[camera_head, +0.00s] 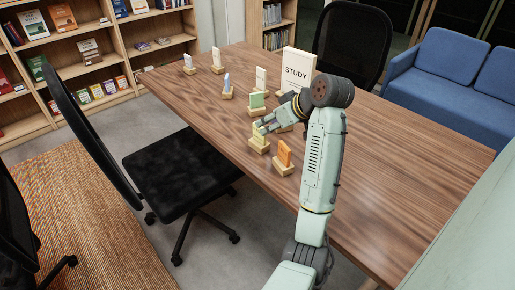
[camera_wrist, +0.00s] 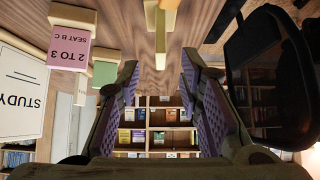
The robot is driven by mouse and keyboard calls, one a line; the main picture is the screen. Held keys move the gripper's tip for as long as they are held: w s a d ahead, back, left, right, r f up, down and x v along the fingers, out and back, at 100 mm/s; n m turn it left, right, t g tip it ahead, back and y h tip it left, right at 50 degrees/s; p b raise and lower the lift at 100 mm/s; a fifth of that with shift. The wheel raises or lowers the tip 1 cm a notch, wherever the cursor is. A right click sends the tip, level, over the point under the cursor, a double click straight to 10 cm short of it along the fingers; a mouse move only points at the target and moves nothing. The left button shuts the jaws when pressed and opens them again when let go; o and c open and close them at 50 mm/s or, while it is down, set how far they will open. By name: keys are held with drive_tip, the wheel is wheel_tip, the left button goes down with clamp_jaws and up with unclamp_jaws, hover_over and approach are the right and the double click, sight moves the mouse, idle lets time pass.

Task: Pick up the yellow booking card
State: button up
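The yellow booking card (camera_head: 258,132) stands upright in a small wooden holder (camera_head: 259,147) near the table's edge by the chair. My gripper (camera_head: 262,125) is right at it in the head view, partly in front of its top. In the wrist view my gripper (camera_wrist: 160,78) is open, with a clear gap between its purple-padded fingers. A pale yellow upright piece (camera_wrist: 165,18) on a wooden base is at the top middle, in line with the gap; it looks like the card seen nearly edge-on. I cannot tell whether the fingers touch it.
An orange card (camera_head: 284,152) stands close by in front, a green card (camera_head: 257,100) just behind. A pink card (camera_wrist: 68,52) and a white STUDY sign (camera_head: 298,68) are also near. Several pale cards stand farther back. A black chair (camera_head: 178,172) is beside the table (camera_head: 400,165), whose right part is clear.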

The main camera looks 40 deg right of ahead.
sight(262, 127)
drive_tip(key=shift+x, duration=0.95)
drive_tip(key=b+x, duration=0.3)
drive_tip(key=x, duration=0.2)
drive_tip(key=shift+s+b, duration=0.1)
drive_tip(key=shift+b, duration=0.25)
drive_tip(key=shift+r, duration=0.15)
drive_tip(key=shift+c, duration=0.5)
clamp_jaws()
